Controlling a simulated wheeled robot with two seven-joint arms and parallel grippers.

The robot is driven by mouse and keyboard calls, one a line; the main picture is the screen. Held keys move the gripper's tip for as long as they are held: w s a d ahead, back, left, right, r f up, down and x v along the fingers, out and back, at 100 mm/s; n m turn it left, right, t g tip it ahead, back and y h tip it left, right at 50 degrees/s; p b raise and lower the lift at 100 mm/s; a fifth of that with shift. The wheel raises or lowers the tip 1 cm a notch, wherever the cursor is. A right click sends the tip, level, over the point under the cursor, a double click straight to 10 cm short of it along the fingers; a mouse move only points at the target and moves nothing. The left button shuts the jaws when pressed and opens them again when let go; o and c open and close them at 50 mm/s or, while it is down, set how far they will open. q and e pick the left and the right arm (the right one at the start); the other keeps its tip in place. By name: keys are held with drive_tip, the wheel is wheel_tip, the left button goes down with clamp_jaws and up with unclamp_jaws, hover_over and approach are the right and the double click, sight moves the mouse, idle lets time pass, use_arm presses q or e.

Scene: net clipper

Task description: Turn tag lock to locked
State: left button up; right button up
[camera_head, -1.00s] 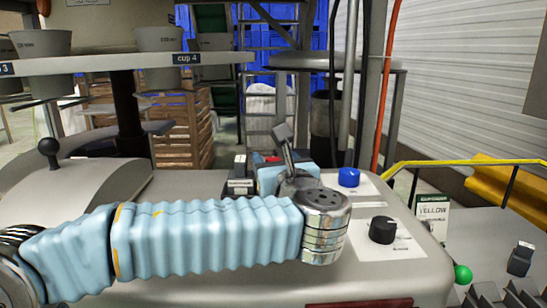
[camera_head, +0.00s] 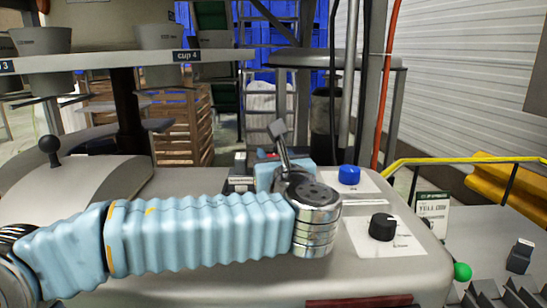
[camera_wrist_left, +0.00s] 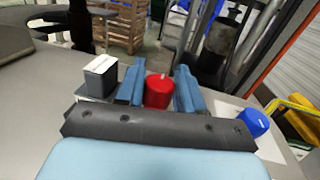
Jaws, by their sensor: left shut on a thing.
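A red knob (camera_wrist_left: 158,92) with a pale mark on top stands between the two blue fingers of my left gripper (camera_wrist_left: 158,86) in the left wrist view. The gripper is shut on it. In the head view my wrist hides most of this knob. A blue knob (camera_head: 349,175) stands on a white plate to the right of my wrist, and it also shows in the left wrist view (camera_wrist_left: 252,123). A black knob (camera_head: 382,227) is nearer, on another white plate. The plate lettering is too small to read, so I cannot tell which knob is the tag lock. My right gripper is not in view.
A dark box (camera_wrist_left: 101,76) stands just left of the gripper in the left wrist view. A lever with a black ball (camera_head: 48,146) is at the far left. A shelf labelled cup 4 (camera_head: 190,57) hangs above the grey machine top. A green ball (camera_head: 462,271) is at lower right.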

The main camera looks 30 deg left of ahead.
use_arm(q)
drive_tip(key=shift+a+m+t+h, duration=0.1)
drive_tip(key=shift+m+t+h, duration=0.75)
drive_tip(key=shift+h, duration=0.25)
drive_tip(key=m+t+h+b, duration=0.1)
drive_tip(key=m+t+h, duration=0.1)
drive_tip(key=m+h, duration=0.2)
drive_tip(key=shift+h, duration=0.7)
drive_tip(key=shift+m+t+h, duration=0.45)
drive_tip(key=shift+m+h, duration=0.9)
drive_tip(key=shift+h, duration=0.85)
drive_tip(key=o, duration=0.9)
